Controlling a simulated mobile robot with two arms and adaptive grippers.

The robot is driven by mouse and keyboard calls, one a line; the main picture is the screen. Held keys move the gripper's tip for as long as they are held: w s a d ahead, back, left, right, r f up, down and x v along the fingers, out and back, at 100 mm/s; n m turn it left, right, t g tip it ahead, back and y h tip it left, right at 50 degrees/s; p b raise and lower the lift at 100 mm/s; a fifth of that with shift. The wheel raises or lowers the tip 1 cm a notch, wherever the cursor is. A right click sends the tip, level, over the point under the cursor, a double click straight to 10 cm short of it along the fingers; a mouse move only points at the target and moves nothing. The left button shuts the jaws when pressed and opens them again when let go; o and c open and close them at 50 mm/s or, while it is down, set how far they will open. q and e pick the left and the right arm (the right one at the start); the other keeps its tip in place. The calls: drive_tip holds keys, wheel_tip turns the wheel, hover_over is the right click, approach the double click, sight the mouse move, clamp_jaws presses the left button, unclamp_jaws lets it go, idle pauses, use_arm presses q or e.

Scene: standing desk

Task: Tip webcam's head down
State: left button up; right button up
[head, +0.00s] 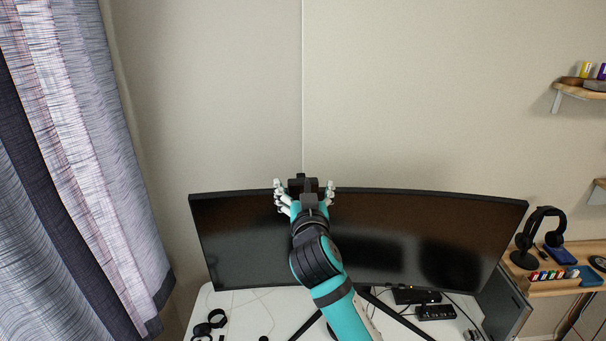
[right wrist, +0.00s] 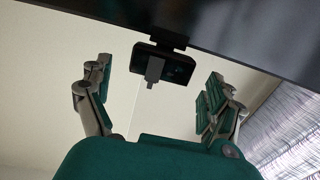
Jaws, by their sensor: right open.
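The webcam (right wrist: 163,64) is a small dark block on top of the monitor's edge; in the right wrist view it hangs between my open fingers, with a grey bracket or stand piece on it. In the head view the webcam (head: 296,185) shows in part just beyond my right gripper (head: 304,188), whose fingers are spread to either side of it. No contact between fingers and webcam shows. In the right wrist view my right gripper (right wrist: 156,103) is open and empty. The wide curved black monitor (head: 430,235) stands on the desk. My left gripper is not in view.
The white desk (head: 245,310) holds cables, a black wristband-like item (head: 210,322) and a small black hub (head: 435,312). Headphones (head: 540,230) stand at right near wooden shelves (head: 565,285). A curtain (head: 85,150) hangs at left. The wall above the monitor is clear.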

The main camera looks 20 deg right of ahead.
sight(303, 186)
drive_tip(key=shift+p+x, duration=0.35)
drive_tip(key=shift+x, duration=1.25)
drive_tip(key=c, duration=1.2)
